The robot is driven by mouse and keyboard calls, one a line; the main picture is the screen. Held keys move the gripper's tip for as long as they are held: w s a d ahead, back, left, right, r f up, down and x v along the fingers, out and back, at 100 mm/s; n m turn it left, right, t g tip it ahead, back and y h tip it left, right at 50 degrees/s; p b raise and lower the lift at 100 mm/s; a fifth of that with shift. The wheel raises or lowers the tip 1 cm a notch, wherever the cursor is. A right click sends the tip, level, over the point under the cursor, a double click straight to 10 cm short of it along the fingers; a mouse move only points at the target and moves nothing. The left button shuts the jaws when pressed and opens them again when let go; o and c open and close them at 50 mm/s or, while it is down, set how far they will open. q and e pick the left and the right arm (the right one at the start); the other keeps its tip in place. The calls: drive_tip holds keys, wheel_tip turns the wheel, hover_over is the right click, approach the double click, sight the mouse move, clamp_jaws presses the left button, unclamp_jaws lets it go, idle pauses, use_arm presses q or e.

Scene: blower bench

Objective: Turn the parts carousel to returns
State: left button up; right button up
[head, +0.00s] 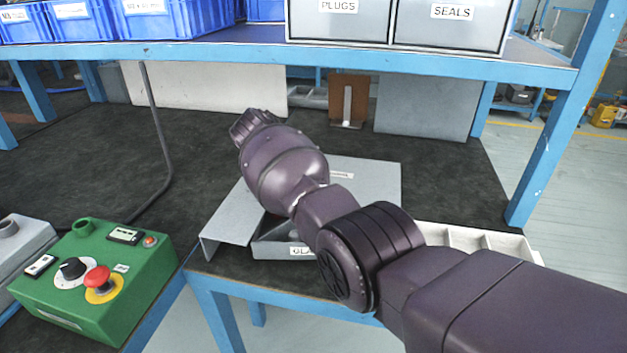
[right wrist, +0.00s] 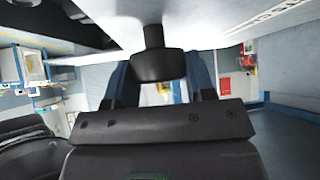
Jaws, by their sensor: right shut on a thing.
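The grey housing that looks like the parts carousel (head: 375,180) sits at the front edge of the dark bench, largely behind my right arm. A compartment marked "GLA..." (head: 270,248) shows at its front; the rest of that label is covered. I cannot read a returns label. In the right wrist view a black knob on a short stem (right wrist: 155,67) meets a pale surface (right wrist: 215,15). My right gripper (right wrist: 158,88) is shut on this knob, with dark fingers at its two sides. The right gripper is hidden in the head view. My left gripper is not in view.
A green control box (head: 125,270) with a red button stands at the lower left. A pale divided tray (head: 520,247) is right of the housing. A blue shelf (head: 250,53) with bins spans above, and a blue post (head: 555,130) stands at right. The bench's left middle is clear.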

idle(0.3)
drive_tip(key=o, duration=1.3)
drive_tip(key=shift+c, duration=0.2)
